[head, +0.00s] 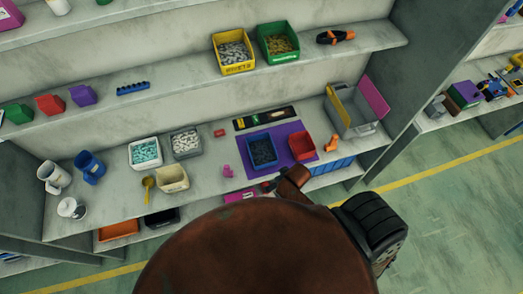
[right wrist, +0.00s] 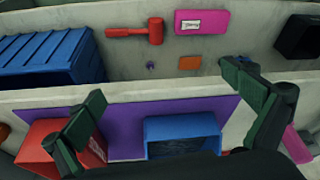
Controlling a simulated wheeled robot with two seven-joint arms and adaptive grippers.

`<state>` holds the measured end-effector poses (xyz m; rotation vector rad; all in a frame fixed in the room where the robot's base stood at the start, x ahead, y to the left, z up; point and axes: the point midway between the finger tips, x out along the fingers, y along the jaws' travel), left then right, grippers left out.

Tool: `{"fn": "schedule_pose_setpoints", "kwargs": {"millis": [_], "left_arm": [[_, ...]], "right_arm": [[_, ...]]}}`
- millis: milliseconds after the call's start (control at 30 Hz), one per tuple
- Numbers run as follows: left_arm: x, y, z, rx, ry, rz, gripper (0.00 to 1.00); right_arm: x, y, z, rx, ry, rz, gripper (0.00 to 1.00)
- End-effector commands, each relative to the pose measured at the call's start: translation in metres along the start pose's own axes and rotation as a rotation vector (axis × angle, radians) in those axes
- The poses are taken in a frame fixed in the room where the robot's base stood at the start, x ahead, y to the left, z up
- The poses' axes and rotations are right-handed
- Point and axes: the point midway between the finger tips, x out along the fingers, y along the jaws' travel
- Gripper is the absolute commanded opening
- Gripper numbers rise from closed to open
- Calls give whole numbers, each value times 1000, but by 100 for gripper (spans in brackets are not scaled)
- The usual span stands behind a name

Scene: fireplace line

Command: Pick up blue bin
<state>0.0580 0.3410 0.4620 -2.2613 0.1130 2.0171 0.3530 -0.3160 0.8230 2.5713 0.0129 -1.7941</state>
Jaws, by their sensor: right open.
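A small blue bin (head: 265,167) with dark contents sits on a purple mat (head: 238,150) on the middle shelf, just left of a red bin (head: 302,158). In the right wrist view, the blue bin (right wrist: 182,128) shows at the lower middle, partly cut off by the dark gripper body. My right gripper (right wrist: 162,84) is open, its two dark fingers spread on either side of the blue bin, with nothing between them held. The left finger overlaps the red bin (right wrist: 40,140). My left gripper is not in view.
A grey bin (head: 352,118) and an orange item (head: 333,143) stand to the right. A larger blue crate (right wrist: 45,60) and red hammer (right wrist: 150,32) lie beyond the shelf edge in the wrist view.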

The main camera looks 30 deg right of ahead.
Motion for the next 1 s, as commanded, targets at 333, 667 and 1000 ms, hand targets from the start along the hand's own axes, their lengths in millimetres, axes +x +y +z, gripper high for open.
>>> {"fn": "schedule_pose_setpoints", "kwargs": {"millis": [333,667,1000], "left_arm": [[-12,3,18,-4,-25,3,40],[-21,2,5,-1,-10,3,40],[-21,2,4,-1,-7,3,40]], "right_arm": [[-26,-25,-101,58,42,-19,100],[-58,-4,-169,197,42,75,100],[-34,5,-175,231,40,92,100]]}}
